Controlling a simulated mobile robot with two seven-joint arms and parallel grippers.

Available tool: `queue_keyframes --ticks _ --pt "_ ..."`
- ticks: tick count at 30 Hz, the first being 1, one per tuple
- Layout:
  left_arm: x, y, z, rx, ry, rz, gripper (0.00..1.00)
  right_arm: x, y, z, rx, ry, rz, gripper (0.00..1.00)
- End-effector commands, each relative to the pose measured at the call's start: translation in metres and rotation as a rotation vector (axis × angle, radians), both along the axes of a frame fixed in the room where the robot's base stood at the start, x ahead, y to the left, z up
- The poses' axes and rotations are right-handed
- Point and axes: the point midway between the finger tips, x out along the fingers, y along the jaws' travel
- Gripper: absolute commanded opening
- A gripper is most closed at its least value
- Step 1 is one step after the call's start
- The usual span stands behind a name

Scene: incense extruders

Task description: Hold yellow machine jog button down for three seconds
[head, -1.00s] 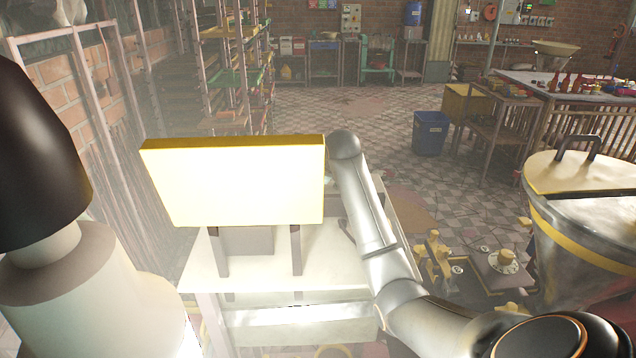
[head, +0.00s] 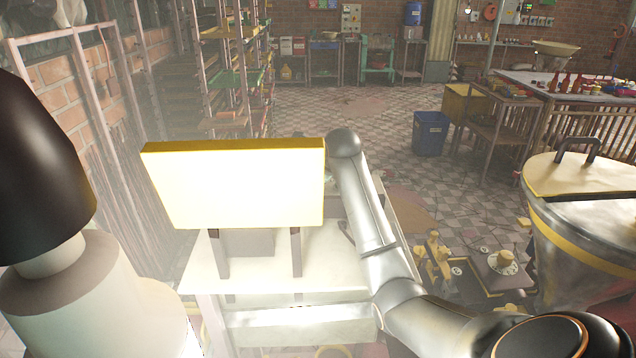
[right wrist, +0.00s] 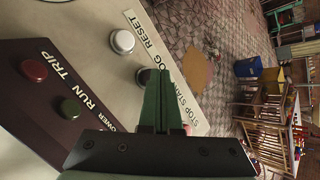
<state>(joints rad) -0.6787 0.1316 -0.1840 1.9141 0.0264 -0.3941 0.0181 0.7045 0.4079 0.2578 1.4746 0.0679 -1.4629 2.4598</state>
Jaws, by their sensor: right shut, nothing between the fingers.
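The yellow machine's raised head (head: 235,185) stands on posts over a pale table, its near face blown out by glare. My right arm reaches to its right edge; the control face is turned away. In the right wrist view the control panel (right wrist: 75,22) carries a white button (right wrist: 123,41) by RESET and a partly hidden dark button (right wrist: 144,75) below the partly covered "OG" lettering. My right gripper (right wrist: 161,73) is shut and empty, its green fingertips over or beside the dark button; contact cannot be told. My left gripper is out of view.
The panel also has a red button (right wrist: 33,70) and a green button (right wrist: 70,108) near RUN TRIP. A large metal drum (head: 585,235) stands at the right. A blue bin (head: 430,133) is on the tiled floor behind. Shelving (head: 225,75) stands back left.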

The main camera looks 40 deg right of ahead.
Motion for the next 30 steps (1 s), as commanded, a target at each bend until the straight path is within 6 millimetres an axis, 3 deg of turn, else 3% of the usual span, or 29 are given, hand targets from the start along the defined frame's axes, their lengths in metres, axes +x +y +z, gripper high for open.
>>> queue_keyframes --ticks 4,17,30 --pt "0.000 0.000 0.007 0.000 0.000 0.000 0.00 0.000 0.000 0.010 0.002 -0.001 0.000 0.00" --pt "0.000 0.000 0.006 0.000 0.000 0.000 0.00 0.001 0.000 0.015 0.001 -0.003 0.001 0.00" --pt "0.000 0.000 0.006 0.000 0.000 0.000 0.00 0.001 0.000 0.057 0.002 -0.004 0.001 0.00"
